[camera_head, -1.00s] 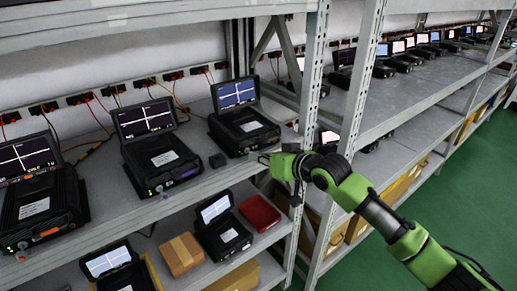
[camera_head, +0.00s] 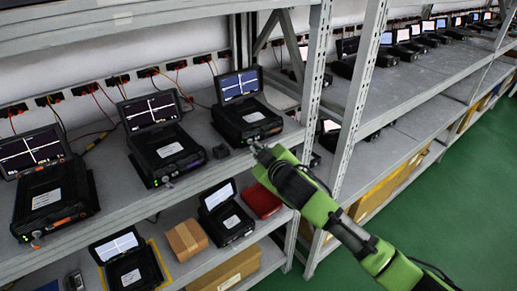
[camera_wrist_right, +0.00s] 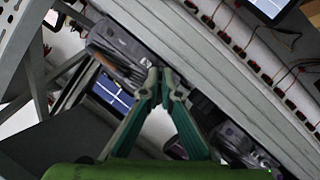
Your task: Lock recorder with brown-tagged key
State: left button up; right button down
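Three black recorders with raised screens stand on the upper shelf in the head view: left (camera_head: 48,200), middle (camera_head: 165,150) and right (camera_head: 246,122). My right gripper (camera_head: 257,148) is at the shelf's front edge, just in front of the right recorder. In the right wrist view its green fingers (camera_wrist_right: 158,82) converge, with their tips almost together. I cannot make out a key or brown tag between them. A blurred brownish thing (camera_wrist_right: 108,58) lies beyond the fingers; I cannot tell what it is. My left gripper is not in view.
The lower shelf holds a cardboard box (camera_head: 187,239), a red container (camera_head: 262,200) and more recorders. A perforated rack upright (camera_head: 314,85) stands right of the gripper. Green floor (camera_head: 440,215) is open at right.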

jog(key=shift+f+n+t, duration=0.1)
jog(key=shift+n+t, duration=0.2)
jog(key=shift+n, duration=0.3)
jog(key=shift+h, duration=0.3)
jog(key=c, duration=2.3)
grip_release()
jog(key=shift+s, duration=0.1)
jog(key=v, duration=1.2)
jog(key=shift+d+f, duration=0.1)
